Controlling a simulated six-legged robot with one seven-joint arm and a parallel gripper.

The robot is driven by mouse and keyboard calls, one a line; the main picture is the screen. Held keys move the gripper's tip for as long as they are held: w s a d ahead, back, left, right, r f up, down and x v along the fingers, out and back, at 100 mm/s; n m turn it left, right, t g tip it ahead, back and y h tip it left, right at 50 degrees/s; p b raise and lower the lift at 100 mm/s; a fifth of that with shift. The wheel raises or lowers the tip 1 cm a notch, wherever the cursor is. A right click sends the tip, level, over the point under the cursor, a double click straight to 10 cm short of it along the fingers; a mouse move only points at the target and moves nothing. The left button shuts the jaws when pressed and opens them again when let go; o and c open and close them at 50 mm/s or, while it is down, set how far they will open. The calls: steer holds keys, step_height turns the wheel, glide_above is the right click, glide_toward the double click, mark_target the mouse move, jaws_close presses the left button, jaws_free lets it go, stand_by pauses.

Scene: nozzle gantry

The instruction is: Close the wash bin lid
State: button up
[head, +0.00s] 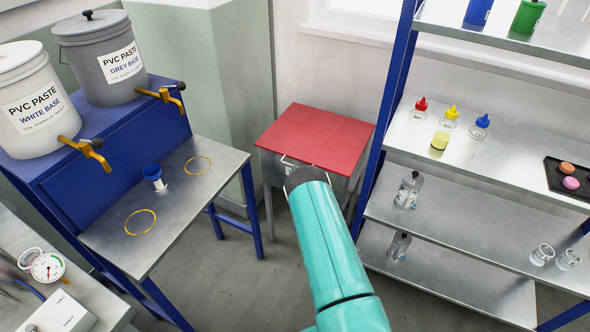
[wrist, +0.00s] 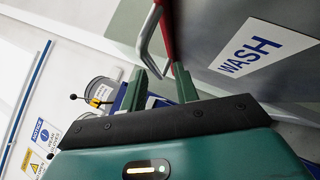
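The wash bin (head: 271,176) is a grey box below a red lid (head: 316,138) in the head view. The lid lies about level over the bin; I cannot tell whether a small gap is left. In the wrist view the bin's grey front carries a "WASH" label (wrist: 260,47), and the red lid edge (wrist: 167,35) runs beside a grey bar handle (wrist: 146,38). My gripper (wrist: 164,72) has its two fingers apart, at the handle's end near the lid edge. Whether they touch it is unclear. In the head view my arm hides the gripper.
A metal shelf rack (head: 475,155) with bottles stands close on the right. Open floor (head: 240,285) lies between them.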

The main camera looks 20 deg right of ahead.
steer(key=v, duration=1.1)
steer(key=shift+s, duration=0.15)
